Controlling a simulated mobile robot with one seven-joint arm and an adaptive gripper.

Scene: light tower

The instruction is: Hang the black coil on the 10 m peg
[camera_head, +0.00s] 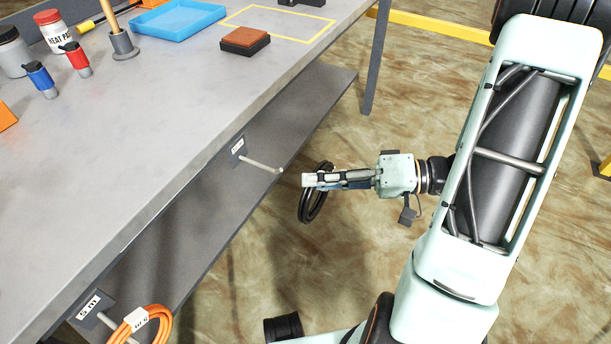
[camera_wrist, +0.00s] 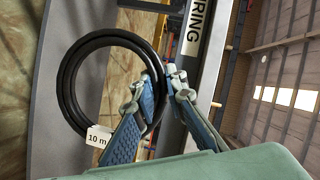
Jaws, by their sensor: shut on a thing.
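The black coil (camera_head: 304,208) hangs from my gripper (camera_head: 310,180), which is shut on its upper part. In the wrist view the coil (camera_wrist: 68,85) is a round ring with a white "10 m" tag, between the blue-padded fingers of my gripper (camera_wrist: 160,88). A pale peg (camera_head: 262,164) sticks out from a small plate (camera_head: 238,150) on the bench's front side. The plate's writing is too small to read surely. The coil and fingertips are a short way to the right of the peg's free tip, apart from it. I cannot make out the peg in the wrist view.
An orange coil (camera_head: 153,317) with a white tag hangs at a "5 m" plate (camera_head: 90,306) at lower left. The grey workbench (camera_head: 150,130) carries a blue tray (camera_head: 180,20), bottles and small tools. A lower shelf (camera_head: 215,215) lies beneath.

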